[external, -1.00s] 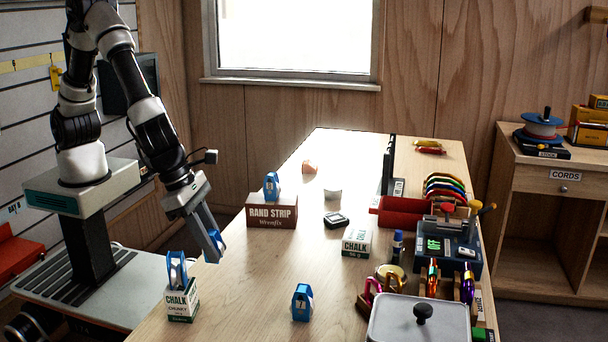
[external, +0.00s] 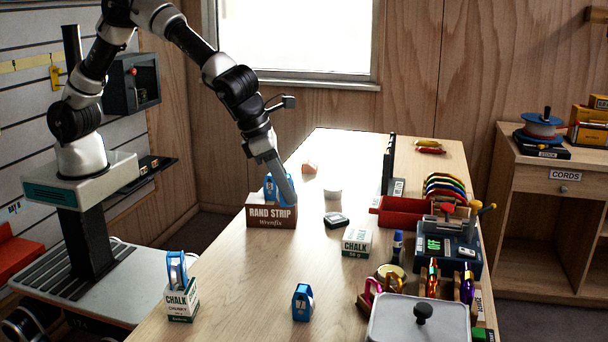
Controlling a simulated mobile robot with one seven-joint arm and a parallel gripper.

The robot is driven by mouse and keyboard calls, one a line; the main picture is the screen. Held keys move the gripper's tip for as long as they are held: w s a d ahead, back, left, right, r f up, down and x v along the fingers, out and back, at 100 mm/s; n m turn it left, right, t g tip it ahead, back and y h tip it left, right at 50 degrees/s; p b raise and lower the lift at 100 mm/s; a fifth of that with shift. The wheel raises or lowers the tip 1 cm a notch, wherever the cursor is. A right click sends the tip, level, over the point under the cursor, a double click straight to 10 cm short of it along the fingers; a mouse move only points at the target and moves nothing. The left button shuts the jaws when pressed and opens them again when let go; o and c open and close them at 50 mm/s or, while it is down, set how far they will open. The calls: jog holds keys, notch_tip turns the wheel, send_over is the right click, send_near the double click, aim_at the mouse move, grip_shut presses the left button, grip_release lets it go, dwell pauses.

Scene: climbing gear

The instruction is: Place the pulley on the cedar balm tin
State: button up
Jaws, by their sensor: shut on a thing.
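Blue also shows just left of the fingers, on a pulley (external: 269,190) above the box; where one pulley ends and the other begins is unclear. Another blue pulley (external: 177,270) stands on a CHALK box (external: 181,303) at the front left, and one more (external: 302,303) stands on the bench. No cedar balm label is readable; a round gold-rimmed tin (external: 391,273) sits on the right.
A white cup-like thing (external: 333,193), a small dark device (external: 337,220) and a second CHALK box (external: 356,242) stand mid-bench. A grey lidded box (external: 420,325), carabiners and a red tray (external: 399,212) crowd the right side. The front-left middle of the bench (external: 240,280) is clear.

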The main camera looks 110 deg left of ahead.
jog(key=w+a+r+n, duration=0.1)
jog(key=w+a, duration=0.1)
jog(key=a, duration=0.5)
jog(key=w+a+n, duration=0.1)
jog(key=w+a, duration=0.2)
jog(key=a, duration=0.5)
jog(key=n+g+y+p, duration=0.1)
jog(key=n, duration=0.2)
send_over(338, 186)
jog(key=s+d, duration=0.1)
notch_tip(338, 186, down, 5)
jog(key=shift+s+r, duration=0.1)
jog(key=shift+s, duration=0.05)
jog(key=shift+f+p, duration=0.35)
jog(key=shift+f, duration=1.95)
jog(key=shift+f, duration=0.15)
jog(key=o, duration=1.1)
